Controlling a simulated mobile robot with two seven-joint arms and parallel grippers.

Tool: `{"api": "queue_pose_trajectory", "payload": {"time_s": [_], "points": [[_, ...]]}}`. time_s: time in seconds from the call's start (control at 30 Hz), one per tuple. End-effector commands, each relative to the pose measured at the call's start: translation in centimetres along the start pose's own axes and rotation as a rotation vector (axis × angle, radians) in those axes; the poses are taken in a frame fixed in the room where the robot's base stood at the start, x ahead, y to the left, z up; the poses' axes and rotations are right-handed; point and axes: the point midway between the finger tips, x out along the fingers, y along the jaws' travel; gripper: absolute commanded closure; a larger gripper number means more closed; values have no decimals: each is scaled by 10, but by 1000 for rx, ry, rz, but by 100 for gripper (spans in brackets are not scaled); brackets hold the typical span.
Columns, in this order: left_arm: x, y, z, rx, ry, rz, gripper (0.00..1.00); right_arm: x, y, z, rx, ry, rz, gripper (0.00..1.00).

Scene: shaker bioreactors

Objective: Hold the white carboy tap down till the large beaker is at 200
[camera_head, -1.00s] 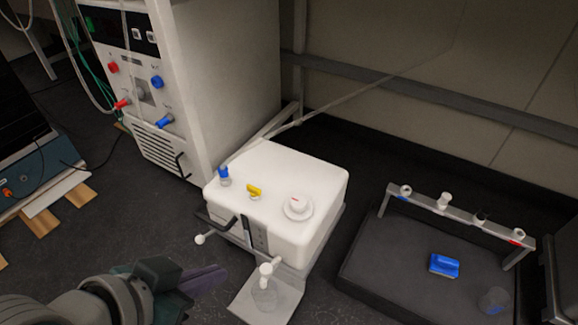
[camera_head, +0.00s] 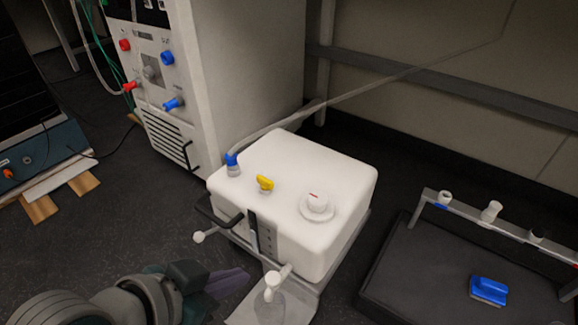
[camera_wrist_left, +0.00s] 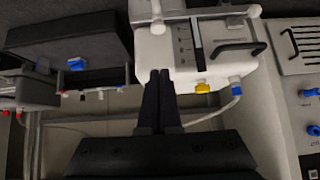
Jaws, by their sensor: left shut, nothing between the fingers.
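The white carboy (camera_head: 335,235) stands with its small white tap (camera_head: 272,281) low on its front side. The carboy also shows upside down in the wrist view (camera_wrist_left: 178,66), with the tap (camera_wrist_left: 157,26) near the top edge. A clear beaker (camera_head: 268,308) is faintly visible below the tap, partly cut off; its level and markings cannot be read. My left gripper (camera_head: 246,276) is shut and empty, with its dark fingers pointing toward the tap from the left. In the wrist view the fingertips (camera_wrist_left: 159,74) are close together, and appear apart from the tap. My right gripper is not in view.
A yellow valve (camera_head: 265,183), a blue fitting (camera_head: 232,164) and a white cap (camera_head: 317,205) sit on the carboy's top. A white cabinet (camera_head: 235,80) stands behind left. A dark tray (camera_head: 390,280) with a rail and a blue block (camera_head: 488,290) lies right.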

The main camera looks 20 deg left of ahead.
Motion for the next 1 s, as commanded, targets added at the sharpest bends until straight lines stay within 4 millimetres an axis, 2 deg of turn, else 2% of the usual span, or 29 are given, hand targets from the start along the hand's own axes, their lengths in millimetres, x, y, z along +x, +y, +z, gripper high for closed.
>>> {"api": "queue_pose_trajectory", "payload": {"time_s": [0.4,0.5,0.7,1.0], "points": [[90,0,7,-1,2,0,100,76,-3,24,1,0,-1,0],[106,1,10,0,0,1,100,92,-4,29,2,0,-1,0],[119,0,26,0,-1,0,100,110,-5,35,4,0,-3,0],[122,0,29,0,-1,0,100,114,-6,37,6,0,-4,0]]}}
